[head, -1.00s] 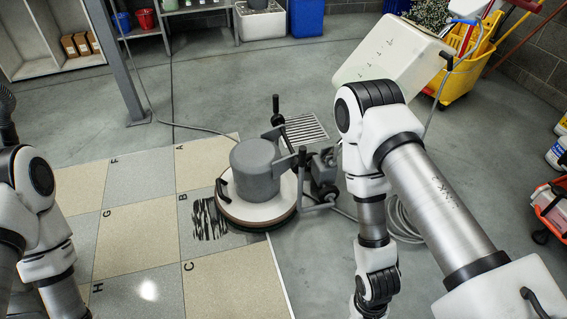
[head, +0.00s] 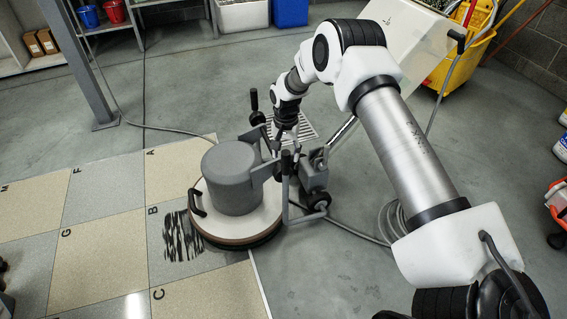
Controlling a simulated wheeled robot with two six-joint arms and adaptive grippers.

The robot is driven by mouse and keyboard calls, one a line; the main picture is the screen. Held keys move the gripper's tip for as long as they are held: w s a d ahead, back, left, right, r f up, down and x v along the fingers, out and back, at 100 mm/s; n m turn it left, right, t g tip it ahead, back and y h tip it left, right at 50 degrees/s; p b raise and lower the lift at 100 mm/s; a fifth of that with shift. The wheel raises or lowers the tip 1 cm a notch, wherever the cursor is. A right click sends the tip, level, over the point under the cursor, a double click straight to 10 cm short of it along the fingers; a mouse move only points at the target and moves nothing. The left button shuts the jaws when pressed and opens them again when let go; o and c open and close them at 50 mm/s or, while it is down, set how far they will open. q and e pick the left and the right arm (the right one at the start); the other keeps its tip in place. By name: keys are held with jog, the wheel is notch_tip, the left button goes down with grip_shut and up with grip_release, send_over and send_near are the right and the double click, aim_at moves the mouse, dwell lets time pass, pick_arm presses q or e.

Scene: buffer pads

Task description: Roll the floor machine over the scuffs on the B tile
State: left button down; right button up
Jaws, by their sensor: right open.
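The floor machine (head: 229,182) has a grey motor housing on a round white-topped base. It stands at the right edge of the tiled floor, its base partly over the B tile (head: 166,272). Black scuffs (head: 181,237) show on the B tile just left of the base; whether more lie under it is hidden. My right gripper (head: 284,141) is beside the machine's black handle grips, behind the motor housing. It is open; its fingers are small and partly hidden, and I cannot tell whether it touches a grip. My left gripper is out of view.
A grey post (head: 88,75) stands at the back left. A cable (head: 395,222) lies coiled on the floor right of the machine. The tiles left of the scuffs are clear.

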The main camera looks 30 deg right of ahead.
aim_at(285, 160)
notch_tip(285, 160, down, 3)
jog(key=shift+f+b, duration=0.15)
jog(key=shift+b, duration=0.15)
grip_shut()
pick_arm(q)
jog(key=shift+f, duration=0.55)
pick_arm(e)
jog(key=shift+a, duration=0.15)
